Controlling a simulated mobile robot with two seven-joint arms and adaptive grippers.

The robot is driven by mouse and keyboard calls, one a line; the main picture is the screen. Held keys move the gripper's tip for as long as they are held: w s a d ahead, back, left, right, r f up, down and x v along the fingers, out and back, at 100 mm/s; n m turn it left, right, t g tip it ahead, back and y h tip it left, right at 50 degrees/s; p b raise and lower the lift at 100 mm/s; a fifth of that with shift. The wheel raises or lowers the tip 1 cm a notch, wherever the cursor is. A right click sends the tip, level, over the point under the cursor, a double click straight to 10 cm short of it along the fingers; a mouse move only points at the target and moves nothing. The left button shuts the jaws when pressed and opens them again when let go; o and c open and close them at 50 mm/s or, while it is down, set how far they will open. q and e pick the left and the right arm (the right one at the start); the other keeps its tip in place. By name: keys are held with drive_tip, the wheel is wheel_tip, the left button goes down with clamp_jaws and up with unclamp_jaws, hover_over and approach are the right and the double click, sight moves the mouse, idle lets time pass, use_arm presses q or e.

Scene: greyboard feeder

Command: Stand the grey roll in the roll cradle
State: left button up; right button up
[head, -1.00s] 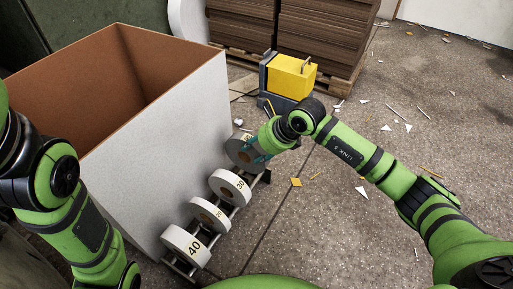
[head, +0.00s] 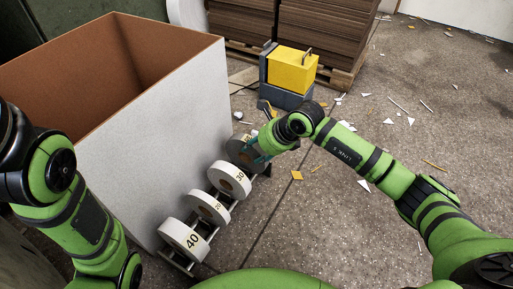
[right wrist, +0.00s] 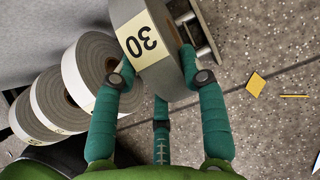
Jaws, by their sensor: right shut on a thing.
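The grey roll (head: 240,152) is at the far end of the row of rolls, upright, with a cream label. In the right wrist view its label (right wrist: 141,42) reads 30, upside down. My right gripper (head: 262,147) has its teal fingers on both sides of this roll; they also show in the right wrist view (right wrist: 155,75). The roll cradle (head: 180,262) is a low rack of metal rails beside the white box; its far end shows in the right wrist view (right wrist: 207,38). I cannot tell whether the roll rests on the rails. My left gripper is out of view.
Several white rolls stand in the cradle, including one marked 40 (head: 186,240) and one marked 30 (head: 229,180). A large open white box (head: 165,150) borders the cradle's left. A yellow-topped unit (head: 291,72) stands behind. Scraps litter the open floor at right.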

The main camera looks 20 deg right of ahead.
drive_tip(key=shift+f, duration=0.1)
drive_tip(key=o, duration=1.2)
drive_tip(key=shift+o, duration=0.2)
drive_tip(key=v, duration=1.2)
